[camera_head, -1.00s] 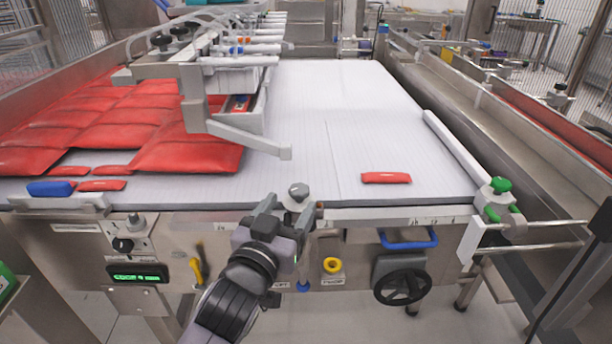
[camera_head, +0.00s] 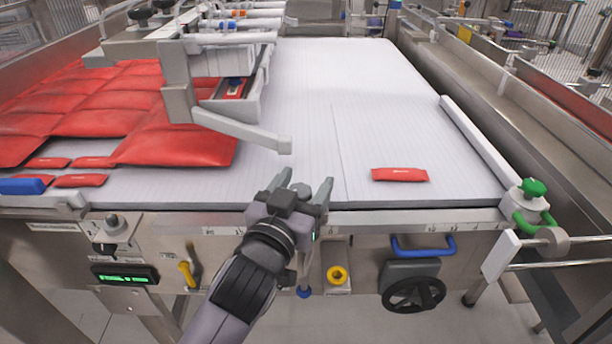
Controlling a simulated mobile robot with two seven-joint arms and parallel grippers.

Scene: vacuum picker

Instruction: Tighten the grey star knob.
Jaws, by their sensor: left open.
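The grey star knob (camera_head: 301,189) is at the front edge of the white conveyor belt in the middle of the head view. Only a small grey part of it shows between my fingers; the rest is hidden by my gripper. My left gripper (camera_head: 305,184) is open, with one finger to the left of the knob and one to the right. I cannot tell whether either finger touches it. My right gripper is not in view.
A single red pouch (camera_head: 400,174) lies on the belt (camera_head: 345,90) to the right. Several red pouches (camera_head: 180,140) are at the left below a metal arm (camera_head: 240,132). A green knob (camera_head: 533,188), blue handle (camera_head: 423,247) and black handwheel (camera_head: 413,293) sit at the right.

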